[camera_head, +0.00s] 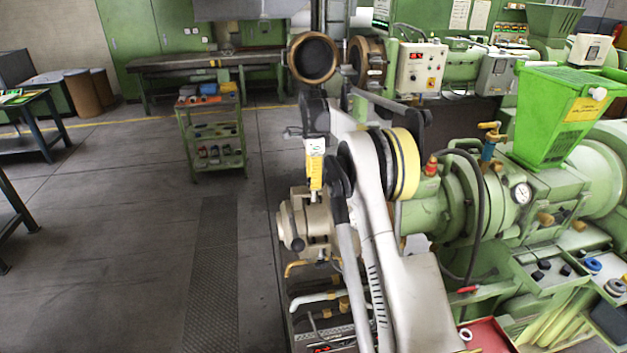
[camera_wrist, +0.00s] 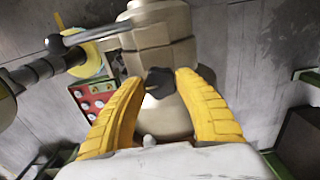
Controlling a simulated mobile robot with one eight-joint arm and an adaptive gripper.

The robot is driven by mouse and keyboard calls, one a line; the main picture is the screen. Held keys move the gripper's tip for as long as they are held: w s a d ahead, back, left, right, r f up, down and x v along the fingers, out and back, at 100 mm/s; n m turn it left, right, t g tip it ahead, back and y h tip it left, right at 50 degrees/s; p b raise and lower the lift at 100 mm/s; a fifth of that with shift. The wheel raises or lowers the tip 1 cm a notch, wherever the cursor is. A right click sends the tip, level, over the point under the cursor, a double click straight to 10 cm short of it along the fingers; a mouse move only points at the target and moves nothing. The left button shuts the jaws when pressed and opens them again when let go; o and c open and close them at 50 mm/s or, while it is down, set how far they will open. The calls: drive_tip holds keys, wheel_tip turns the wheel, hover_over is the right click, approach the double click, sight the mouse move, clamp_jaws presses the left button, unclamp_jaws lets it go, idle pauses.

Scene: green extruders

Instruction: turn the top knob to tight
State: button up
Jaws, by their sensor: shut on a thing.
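My gripper (camera_head: 316,186) reaches down over the beige extruder head (camera_head: 318,238) in the head view. In the wrist view the two yellow fingers of my gripper (camera_wrist: 160,80) stand on either side of a small dark knob (camera_wrist: 159,84). The knob sits against the beige stepped body (camera_wrist: 164,48) of the extruder head. My gripper is shut on this knob, though its contact with the fingertips is partly unclear. In the head view the top knob is hidden by my gripper. Another dark knob (camera_head: 297,244) shows on the front of the extruder head.
The green extruder (camera_head: 436,217) with a gauge (camera_head: 522,193) and green hopper (camera_head: 570,112) stands to the right. A metal rod with a ball end (camera_wrist: 56,43) juts out left in the wrist view. The floor (camera_head: 130,260) at left is open. A green cart (camera_head: 213,134) stands farther back.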

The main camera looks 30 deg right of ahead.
drive_tip(key=o, duration=1.2)
drive_tip(key=shift+d, duration=0.1)
wheel_tip(320, 180, up, 12)
